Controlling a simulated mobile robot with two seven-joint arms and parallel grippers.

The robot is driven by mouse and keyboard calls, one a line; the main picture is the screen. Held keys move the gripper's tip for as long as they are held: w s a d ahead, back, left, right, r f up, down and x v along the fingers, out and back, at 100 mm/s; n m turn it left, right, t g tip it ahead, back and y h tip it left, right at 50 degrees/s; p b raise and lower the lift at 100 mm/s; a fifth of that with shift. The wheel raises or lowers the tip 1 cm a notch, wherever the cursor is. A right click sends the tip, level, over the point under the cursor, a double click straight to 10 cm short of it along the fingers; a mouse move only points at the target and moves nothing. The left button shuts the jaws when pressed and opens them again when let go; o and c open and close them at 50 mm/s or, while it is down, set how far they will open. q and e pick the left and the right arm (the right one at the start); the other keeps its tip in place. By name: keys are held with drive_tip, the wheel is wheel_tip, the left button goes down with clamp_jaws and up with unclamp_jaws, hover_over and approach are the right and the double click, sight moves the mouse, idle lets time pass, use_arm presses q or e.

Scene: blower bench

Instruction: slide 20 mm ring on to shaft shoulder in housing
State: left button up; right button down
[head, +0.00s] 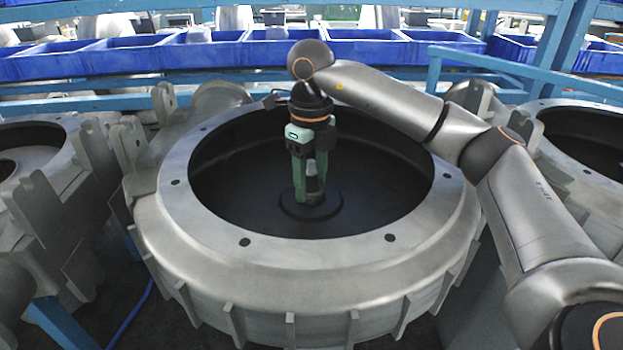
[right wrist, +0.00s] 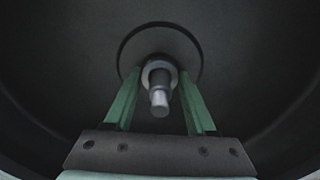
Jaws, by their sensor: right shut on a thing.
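The grey housing (head: 300,262) stands in the middle of the head view with its round opening facing up. The metal shaft (right wrist: 159,100) rises from the centre of its dark floor. A light grey ring (right wrist: 149,68) is around the shaft, low down near its base. My right gripper (head: 310,197) reaches down inside the housing, its green fingers on either side of the shaft. In the right wrist view its fingertips (right wrist: 160,73) are shut on the ring. Whether the ring touches the shoulder cannot be told. My left gripper is not in view.
The housing's wide rim (head: 180,215) surrounds my right gripper. Similar housings stand at the left (head: 85,150) and the right edge. Blue bins (head: 370,50) line a rack behind, and a blue rail (head: 500,68) runs at the back right.

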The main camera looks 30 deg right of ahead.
drive_tip(key=shift+c, duration=0.7)
unclamp_jaws()
wheel_tip(320, 180, up, 12)
drive_tip(key=shift+r+p, duration=0.25)
drive_tip(key=shift+p, duration=0.85)
